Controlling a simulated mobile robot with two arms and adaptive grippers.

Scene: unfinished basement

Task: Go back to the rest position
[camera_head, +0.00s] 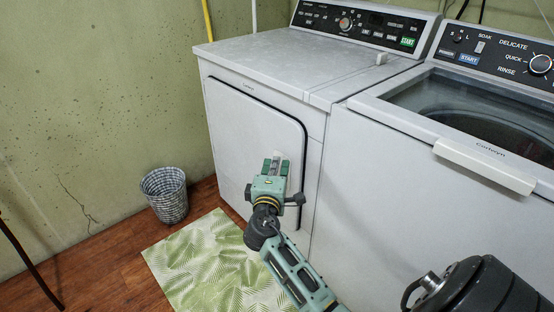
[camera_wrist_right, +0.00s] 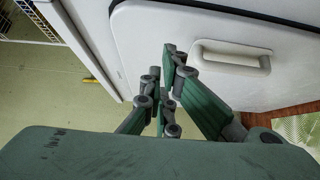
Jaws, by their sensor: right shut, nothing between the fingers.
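My right gripper (camera_head: 277,163) is in front of the white dryer's door (camera_head: 235,115) in the head view. In the right wrist view the gripper (camera_wrist_right: 167,75) has its green fingers together, with nothing between them. The door's pale handle (camera_wrist_right: 232,57) is just right of the fingertips there, and the fingers are not around it. The door looks shut, with a dark seam along its edge. My left gripper is in neither view.
A top-loading washer (camera_head: 400,190) with a clear lid stands right of the dryer (camera_head: 270,62). A woven basket (camera_head: 165,196) stands by the wall. A leaf-patterned mat (camera_head: 205,268) lies on the wooden floor (camera_head: 105,275). Some floor beside the mat is clear.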

